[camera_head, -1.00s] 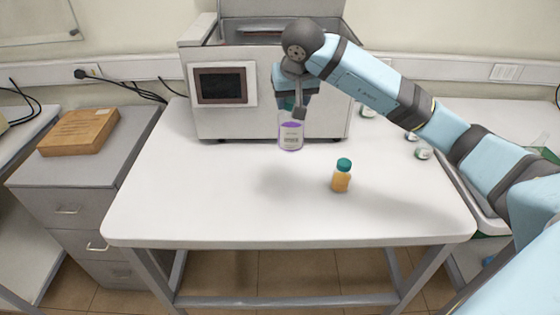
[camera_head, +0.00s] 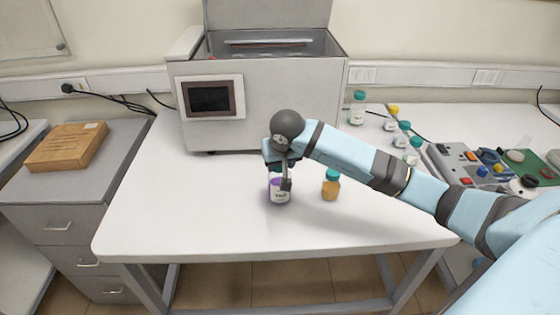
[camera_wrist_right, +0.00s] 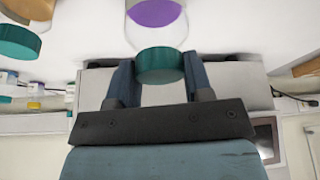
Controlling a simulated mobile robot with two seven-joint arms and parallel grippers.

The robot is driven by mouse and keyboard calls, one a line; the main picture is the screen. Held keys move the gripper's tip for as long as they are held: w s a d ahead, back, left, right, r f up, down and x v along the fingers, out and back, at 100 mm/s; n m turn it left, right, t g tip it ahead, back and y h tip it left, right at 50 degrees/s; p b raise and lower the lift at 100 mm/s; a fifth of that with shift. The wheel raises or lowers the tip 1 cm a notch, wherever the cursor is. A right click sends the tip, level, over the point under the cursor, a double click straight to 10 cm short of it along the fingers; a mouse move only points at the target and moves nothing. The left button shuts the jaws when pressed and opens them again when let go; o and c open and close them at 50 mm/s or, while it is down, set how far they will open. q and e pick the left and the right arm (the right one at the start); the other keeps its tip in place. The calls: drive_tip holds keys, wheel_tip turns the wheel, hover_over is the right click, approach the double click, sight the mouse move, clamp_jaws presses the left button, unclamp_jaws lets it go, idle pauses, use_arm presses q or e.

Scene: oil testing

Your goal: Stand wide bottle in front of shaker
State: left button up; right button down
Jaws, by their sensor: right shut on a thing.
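The wide bottle, clear with purple contents and a pale label, shows in the head view (camera_head: 279,191) below my right gripper (camera_head: 283,173). My right gripper is shut on its green cap, which shows in the right wrist view (camera_wrist_right: 160,62) between the two fingers. The bottle looks upright; whether its base touches the table is hard to tell. The shaker is the large grey box with a small dark screen (camera_head: 256,92), standing behind the bottle with its lid raised. My left gripper is not in the head view.
A small orange bottle with a green cap (camera_head: 331,186) stands just right of the wide bottle. The white table (camera_head: 170,215) is clear at left and front.

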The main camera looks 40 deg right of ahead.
drive_tip(key=shift+r, duration=0.1)
drive_tip(key=c, duration=0.5)
unclamp_jaws()
drive_tip(key=shift+r, duration=0.15)
drive_tip(key=shift+s+r, duration=0.15)
drive_tip(key=shift+r, duration=0.2)
drive_tip(key=b+v, duration=0.1)
drive_tip(key=v, duration=1)
drive_tip(key=shift+s, duration=0.1)
